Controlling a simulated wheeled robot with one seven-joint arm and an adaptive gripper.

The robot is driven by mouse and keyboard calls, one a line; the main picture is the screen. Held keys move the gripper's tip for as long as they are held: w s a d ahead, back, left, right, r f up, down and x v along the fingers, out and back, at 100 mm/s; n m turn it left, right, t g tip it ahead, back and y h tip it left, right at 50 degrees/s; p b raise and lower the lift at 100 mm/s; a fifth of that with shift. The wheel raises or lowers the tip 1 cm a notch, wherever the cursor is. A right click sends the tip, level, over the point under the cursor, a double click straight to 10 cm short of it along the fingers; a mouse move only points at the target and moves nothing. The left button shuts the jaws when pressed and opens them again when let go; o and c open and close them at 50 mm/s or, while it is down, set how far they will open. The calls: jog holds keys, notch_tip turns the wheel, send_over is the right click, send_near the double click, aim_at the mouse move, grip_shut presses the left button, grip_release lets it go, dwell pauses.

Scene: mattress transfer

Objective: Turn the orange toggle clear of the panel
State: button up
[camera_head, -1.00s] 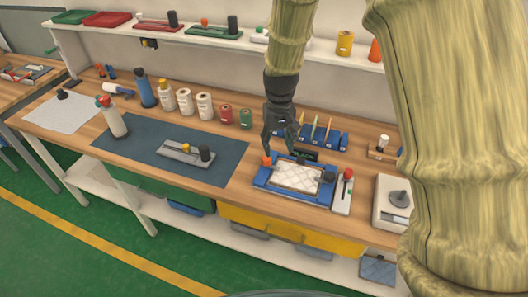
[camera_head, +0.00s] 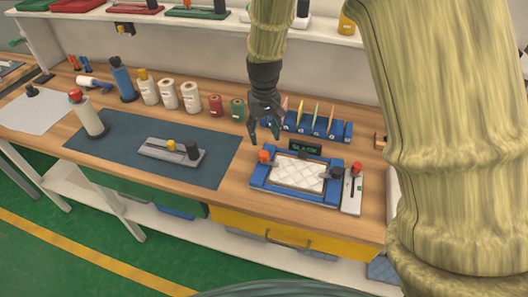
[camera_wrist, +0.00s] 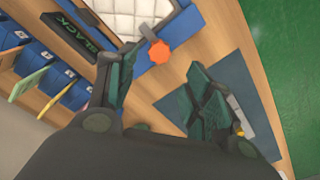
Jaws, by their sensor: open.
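The orange toggle (camera_head: 264,156) is at the back left corner of a blue frame (camera_head: 318,194) that holds a white quilted panel (camera_head: 297,174). In the wrist view the orange toggle (camera_wrist: 159,51) is a knob on a grey lever, whose far end lies at the white panel (camera_wrist: 130,15)'s corner. My gripper (camera_head: 264,142) is open and empty, just above and behind the toggle in the head view. In the wrist view its two fingers (camera_wrist: 158,82) are spread, with the toggle beyond the gap between them. I see no contact.
A small sign reading "SLACK" (camera_head: 305,147) stands behind the frame. A blue rack (camera_head: 318,128) with coloured cards is further back. A white block with a red knob (camera_head: 352,190) sits at the frame's right. A dark mat (camera_head: 130,162) with a grey fixture (camera_head: 172,151) lies left.

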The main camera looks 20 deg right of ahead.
aim_at(264, 154)
jog(key=shift+w+f+p, duration=0.1)
jog(key=shift+f+p, duration=1.15)
jog(key=shift+f, duration=3.45)
jog(key=c, duration=1)
